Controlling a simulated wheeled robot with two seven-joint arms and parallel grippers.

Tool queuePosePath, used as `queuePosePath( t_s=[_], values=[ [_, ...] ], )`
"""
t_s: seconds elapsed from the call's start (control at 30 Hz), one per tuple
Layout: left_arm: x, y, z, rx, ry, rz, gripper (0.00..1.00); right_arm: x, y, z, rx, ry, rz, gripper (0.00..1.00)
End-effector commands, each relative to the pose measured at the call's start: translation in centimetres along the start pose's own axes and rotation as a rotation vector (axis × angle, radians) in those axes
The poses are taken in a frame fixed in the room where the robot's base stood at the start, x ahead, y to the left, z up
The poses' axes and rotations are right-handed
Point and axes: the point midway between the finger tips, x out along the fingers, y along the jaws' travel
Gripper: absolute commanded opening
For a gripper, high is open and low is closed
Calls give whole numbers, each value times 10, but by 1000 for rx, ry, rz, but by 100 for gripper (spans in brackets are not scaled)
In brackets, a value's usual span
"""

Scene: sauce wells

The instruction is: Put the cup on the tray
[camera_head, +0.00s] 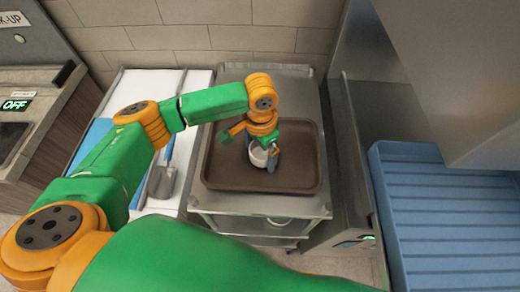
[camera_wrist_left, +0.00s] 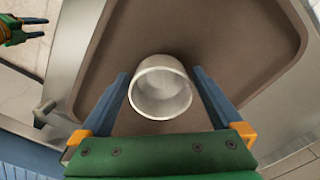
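The cup (camera_head: 257,157) is white and sits upright on the brown tray (camera_head: 225,182), near its middle. In the left wrist view the cup (camera_wrist_left: 161,92) shows an empty inside, and the tray (camera_wrist_left: 215,35) lies behind it. My left gripper (camera_head: 263,155) is down at the cup. In the left wrist view its blue fingers (camera_wrist_left: 160,75) stand wide on either side of the cup, close to its wall; contact is hard to make out. My right gripper (camera_wrist_left: 36,28) shows at the top left of the left wrist view, away from the tray, its fingers apart and empty.
The tray rests on a metal cart (camera_head: 300,204) with a lower shelf. A white surface with a scoop (camera_head: 162,180) is to its left. A blue ribbed rack (camera_head: 440,215) stands at the right, and a tiled wall (camera_head: 200,38) is behind.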

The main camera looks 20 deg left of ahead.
Motion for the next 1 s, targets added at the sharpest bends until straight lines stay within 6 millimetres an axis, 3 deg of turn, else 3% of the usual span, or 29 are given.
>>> queuePosePath(
  t_s=[0.13, 0.5, 0.67, 1.0],
  values=[
    [-16, 0, -1, -1, 4, -1, 100, 2, 0, 0, 0, 0, 0, 50],
    [-111, 0, -1, -1, 3, -1, 100, 7, 0, 0, 1, 0, 0, 50],
    [-123, 0, 0, -1, 0, 1, 100, 7, 0, 0, 1, 0, 0, 50],
    [-123, 0, 0, -1, -1, 1, 100, 7, -1, 1, 0, 0, -1, 50]
  ],
)
